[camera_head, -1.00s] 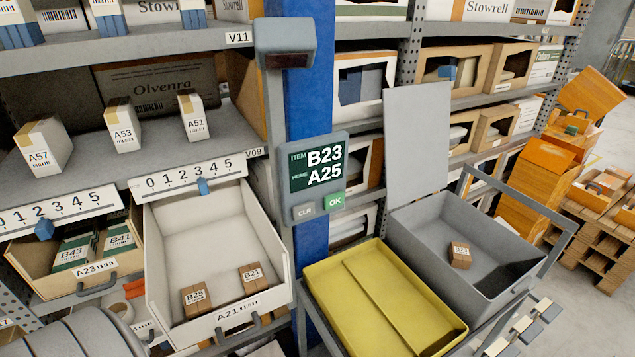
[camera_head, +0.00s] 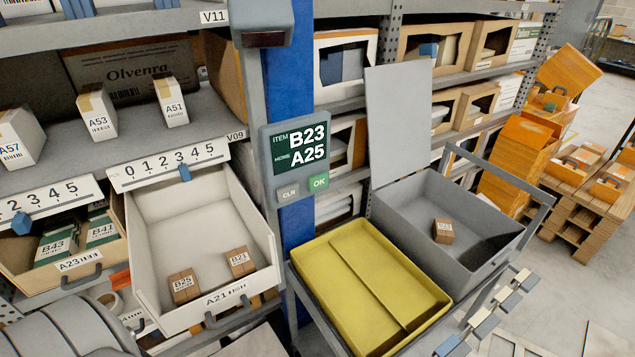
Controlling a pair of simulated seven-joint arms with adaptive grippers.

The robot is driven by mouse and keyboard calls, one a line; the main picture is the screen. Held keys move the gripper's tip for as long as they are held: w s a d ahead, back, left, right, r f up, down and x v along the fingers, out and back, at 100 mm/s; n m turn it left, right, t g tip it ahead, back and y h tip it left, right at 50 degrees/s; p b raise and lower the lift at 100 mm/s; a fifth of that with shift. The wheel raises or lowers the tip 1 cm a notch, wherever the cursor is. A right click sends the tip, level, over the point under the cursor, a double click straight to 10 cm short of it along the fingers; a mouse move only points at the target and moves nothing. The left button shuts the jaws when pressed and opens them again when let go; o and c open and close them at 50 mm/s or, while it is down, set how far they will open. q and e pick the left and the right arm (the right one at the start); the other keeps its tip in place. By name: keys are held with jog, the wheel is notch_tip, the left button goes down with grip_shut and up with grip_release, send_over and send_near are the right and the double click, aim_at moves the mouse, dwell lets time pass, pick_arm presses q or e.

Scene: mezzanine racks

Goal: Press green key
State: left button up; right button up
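The green key (camera_head: 319,182) is marked OK and sits at the lower right of a grey terminal (camera_head: 265,150) on the blue post. A grey CLR key (camera_head: 288,193) is left of it. The terminal's screen (camera_head: 300,149) reads ITEM B23, HOME A25. Neither of my grippers is in view, and nothing touches the green key.
A white drawer A21 (camera_head: 200,222) stands pulled out at left, holding boxes B25 (camera_head: 184,286) and B21 (camera_head: 240,262). A yellow tray (camera_head: 336,250) and a grey bin (camera_head: 405,205) with a small brown box (camera_head: 443,231) stand below and right of the terminal.

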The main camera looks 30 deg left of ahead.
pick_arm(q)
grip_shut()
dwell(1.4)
